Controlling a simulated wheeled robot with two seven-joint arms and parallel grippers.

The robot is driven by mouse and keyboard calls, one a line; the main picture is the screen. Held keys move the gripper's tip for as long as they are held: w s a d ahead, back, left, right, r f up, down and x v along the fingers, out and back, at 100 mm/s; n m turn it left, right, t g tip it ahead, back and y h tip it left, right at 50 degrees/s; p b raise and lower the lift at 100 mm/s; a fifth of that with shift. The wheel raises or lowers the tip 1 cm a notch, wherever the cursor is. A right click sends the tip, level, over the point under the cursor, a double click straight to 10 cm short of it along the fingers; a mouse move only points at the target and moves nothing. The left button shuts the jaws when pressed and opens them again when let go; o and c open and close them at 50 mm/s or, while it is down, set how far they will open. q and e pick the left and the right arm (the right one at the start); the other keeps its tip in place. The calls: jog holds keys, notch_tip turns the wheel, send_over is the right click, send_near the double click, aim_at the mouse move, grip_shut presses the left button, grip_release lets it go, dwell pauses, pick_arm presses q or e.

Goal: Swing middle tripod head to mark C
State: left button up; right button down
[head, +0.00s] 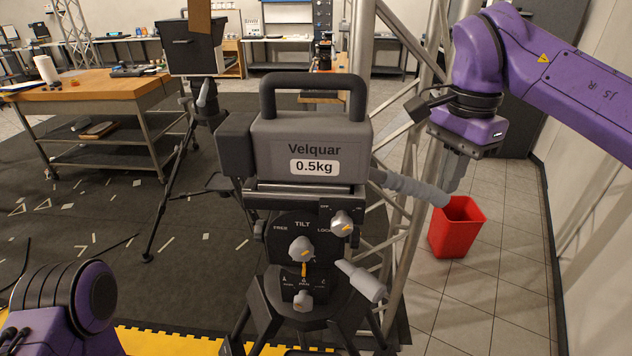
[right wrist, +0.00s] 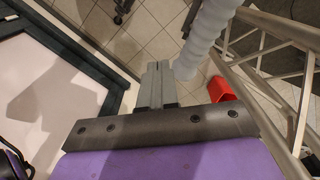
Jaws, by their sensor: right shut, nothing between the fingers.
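The middle tripod head (head: 303,235) stands in front of me and carries a grey weight (head: 312,145) labelled Velquar 0.5kg. Its front has a TILT plate with silver knobs and, below, a small PAN scale (head: 304,283) with tiny letters and a yellow pointer (head: 304,269) near its middle. A grey ribbed handle (head: 408,187) sticks out to the right; it also shows in the right wrist view (right wrist: 207,35). My right gripper (head: 451,187) is shut and empty, pointing down by the handle's outer end; contact is unclear. It also shows in the right wrist view (right wrist: 158,68). My left gripper is out of view.
A metal truss (head: 398,265) stands right behind the head. A red bin (head: 457,228) is on the floor beyond my right gripper. Another tripod with a black box (head: 195,50) stands behind left, near a wooden workbench (head: 95,88). A second grey lever (head: 362,281) protrudes lower right.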

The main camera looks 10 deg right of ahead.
aim_at(432, 197)
jog(key=shift+f, duration=0.1)
dwell(0.3)
jog(key=shift+f+b, duration=1.65)
jog(key=shift+f, duration=1.4)
jog(key=shift+r, duration=0.1)
jog(key=shift+w+a+p, duration=0.15)
jog(key=shift+w+p, duration=0.65)
jog(key=shift+w, duration=0.35)
